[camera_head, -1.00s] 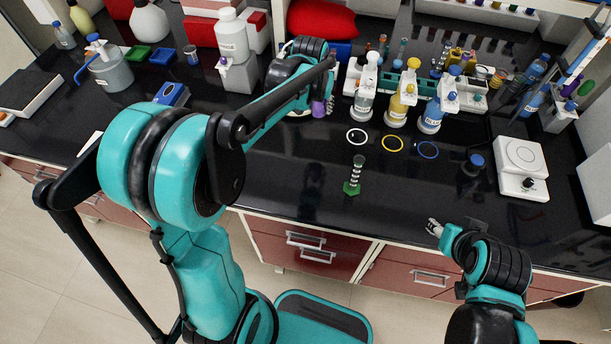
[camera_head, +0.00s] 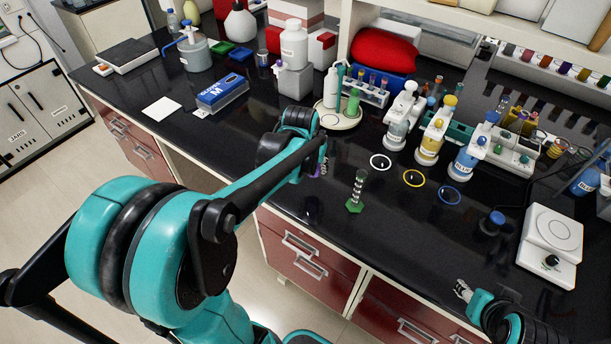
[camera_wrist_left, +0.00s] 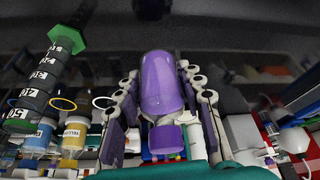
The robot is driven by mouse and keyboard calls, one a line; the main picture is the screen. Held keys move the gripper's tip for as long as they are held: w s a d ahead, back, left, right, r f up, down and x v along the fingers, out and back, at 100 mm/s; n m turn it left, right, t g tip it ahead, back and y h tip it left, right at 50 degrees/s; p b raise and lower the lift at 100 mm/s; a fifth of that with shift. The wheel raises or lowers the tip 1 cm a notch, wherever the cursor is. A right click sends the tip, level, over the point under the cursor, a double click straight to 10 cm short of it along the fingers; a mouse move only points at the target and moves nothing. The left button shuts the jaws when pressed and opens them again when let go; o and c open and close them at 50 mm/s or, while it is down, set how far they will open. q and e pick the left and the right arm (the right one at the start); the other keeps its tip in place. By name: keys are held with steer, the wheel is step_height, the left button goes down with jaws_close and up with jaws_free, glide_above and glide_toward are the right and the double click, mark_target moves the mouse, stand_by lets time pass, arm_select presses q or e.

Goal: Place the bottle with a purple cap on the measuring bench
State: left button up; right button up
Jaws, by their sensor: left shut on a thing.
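The bottle with a purple cap (camera_wrist_left: 160,85) is in my left gripper (camera_wrist_left: 164,110), whose fingers are on both sides of it in the left wrist view. In the head view only a small purple part (camera_head: 322,166) shows at the left gripper (camera_head: 316,158); the arm hides the rest. The gripper is over the black bench (camera_head: 290,195), left of a green-based graduated cylinder (camera_head: 358,190). I cannot tell which surface is the measuring bench. My right gripper (camera_head: 463,290) is at the front edge, lower right, its opening unclear.
A round tray (camera_head: 338,122) with bottles stands behind the left gripper. Pump bottles (camera_head: 431,143) and coloured rings (camera_head: 414,178) are to the right, with a white balance (camera_head: 549,245) farther right. A blue glove box (camera_head: 222,93) lies left. The bench front is mostly clear.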

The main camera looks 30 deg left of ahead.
arm_select(q)
steer(key=a+f, duration=0.1)
steer(key=w+a+f, duration=0.1)
steer(key=w+a+f+b, duration=0.1)
steer(key=a, duration=0.1)
steer(key=shift+w, duration=0.2)
steer(key=shift+f+b, duration=1)
steer(key=shift+f, duration=0.9)
steer(key=shift+f, duration=0.1)
steer(key=o, duration=1.2)
steer(key=shift+o, duration=0.2)
